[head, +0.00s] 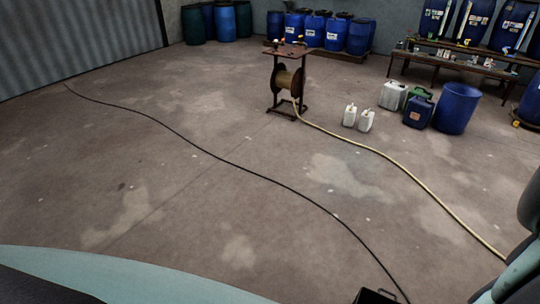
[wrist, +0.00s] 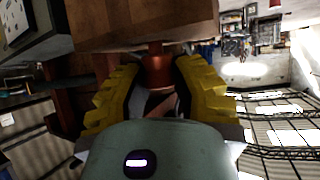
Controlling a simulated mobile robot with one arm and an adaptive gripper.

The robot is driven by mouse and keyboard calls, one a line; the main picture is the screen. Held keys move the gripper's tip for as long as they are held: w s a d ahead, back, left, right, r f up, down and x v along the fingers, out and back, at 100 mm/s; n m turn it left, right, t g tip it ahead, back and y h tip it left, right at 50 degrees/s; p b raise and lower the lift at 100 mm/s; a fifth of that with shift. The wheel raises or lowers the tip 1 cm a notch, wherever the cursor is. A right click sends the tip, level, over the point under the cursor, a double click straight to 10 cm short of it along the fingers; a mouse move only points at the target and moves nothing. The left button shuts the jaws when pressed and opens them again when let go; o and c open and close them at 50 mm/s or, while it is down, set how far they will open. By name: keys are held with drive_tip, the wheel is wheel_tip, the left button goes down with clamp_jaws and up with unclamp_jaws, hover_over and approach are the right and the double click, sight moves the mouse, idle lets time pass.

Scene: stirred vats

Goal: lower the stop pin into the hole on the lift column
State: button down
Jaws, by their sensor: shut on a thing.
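In the wrist view my gripper (wrist: 154,72) has its two yellow ridged fingers on either side of a reddish-brown round piece (wrist: 156,70), which looks like the stop pin. The gripper is shut on it. The pin's far end lies against or just in front of a brown block-like surface (wrist: 140,24); I cannot tell whether they touch. I cannot make out a hole, and I cannot tell for sure which part is the lift column. Neither the pin nor the gripper shows in the head view.
The head view shows open concrete floor, crossed by a black cable (head: 215,155) and a pale hose (head: 410,172) from a reel stand (head: 289,80). Canisters (head: 393,96) and a blue tub (head: 456,108) stand at right. Dark red-brown framing (wrist: 75,85) is left of my gripper in the wrist view.

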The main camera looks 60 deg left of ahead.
drive_tip(key=shift+f+b, duration=0.4)
drive_tip(key=c, duration=0.8)
unclamp_jaws()
drive_tip(key=shift+o, duration=0.2)
drive_tip(key=shift+r, duration=0.1)
drive_tip(key=v, duration=1.2)
drive_tip(key=shift+w, duration=0.1)
